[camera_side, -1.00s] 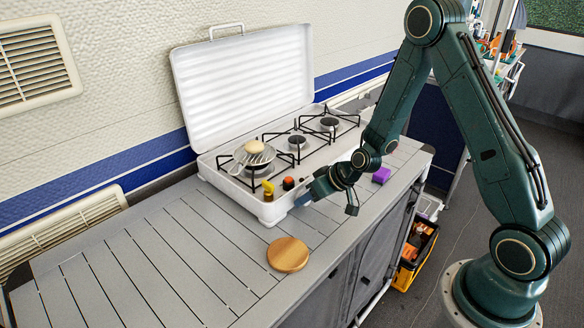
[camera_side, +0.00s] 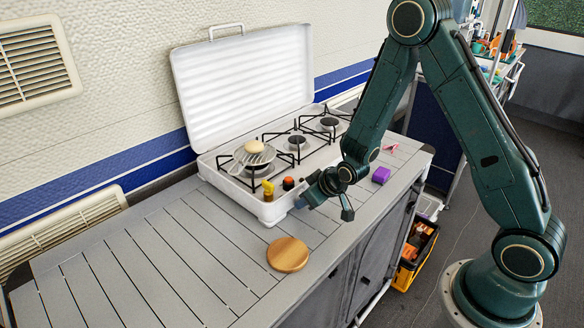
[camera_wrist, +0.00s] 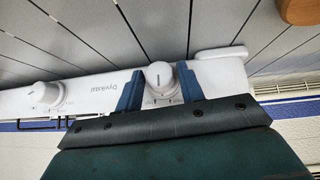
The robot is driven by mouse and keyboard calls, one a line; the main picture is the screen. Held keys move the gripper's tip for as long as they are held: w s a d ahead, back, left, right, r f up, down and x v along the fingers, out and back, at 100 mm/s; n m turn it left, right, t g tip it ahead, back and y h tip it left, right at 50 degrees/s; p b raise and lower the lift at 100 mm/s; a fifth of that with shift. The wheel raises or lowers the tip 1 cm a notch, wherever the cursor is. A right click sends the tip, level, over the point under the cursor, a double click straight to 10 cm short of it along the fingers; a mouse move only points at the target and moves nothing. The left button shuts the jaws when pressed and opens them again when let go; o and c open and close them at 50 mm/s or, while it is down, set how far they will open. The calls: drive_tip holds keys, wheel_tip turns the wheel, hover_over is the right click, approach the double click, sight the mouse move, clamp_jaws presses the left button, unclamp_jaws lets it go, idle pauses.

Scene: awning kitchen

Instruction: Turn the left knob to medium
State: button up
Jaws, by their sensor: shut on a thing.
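In the wrist view, a round white knob (camera_wrist: 159,76) with a grey mark line sits between the two blue fingers of my gripper (camera_wrist: 160,88). The fingers are shut on the knob, one on each side. It is the knob nearest the stove end by the wooden board, the left one. A second white knob (camera_wrist: 38,93) stands farther left in that view, untouched. In the side view my gripper (camera_side: 302,202) is at the front face of the white camping stove (camera_side: 215,178); the knobs are hidden there.
A pan (camera_side: 254,158) with a round pale item stands on the left burner. A round wooden board (camera_side: 288,255) lies on the slatted table.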

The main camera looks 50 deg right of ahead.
drive_tip(key=shift+s+a+f+h, duration=0.1)
drive_tip(key=shift+h, duration=0.3)
drive_tip(key=shift+n+h, duration=0.5)
drive_tip(key=shift+h, duration=0.3)
drive_tip(key=o, duration=1.6)
drive_tip(key=shift+a+r, duration=0.1)
drive_tip(key=shift+r, duration=0.1)
drive_tip(key=w+r+v, duration=0.1)
drive_tip(key=v, duration=0.5)
drive_tip(key=shift+s, duration=0.15)
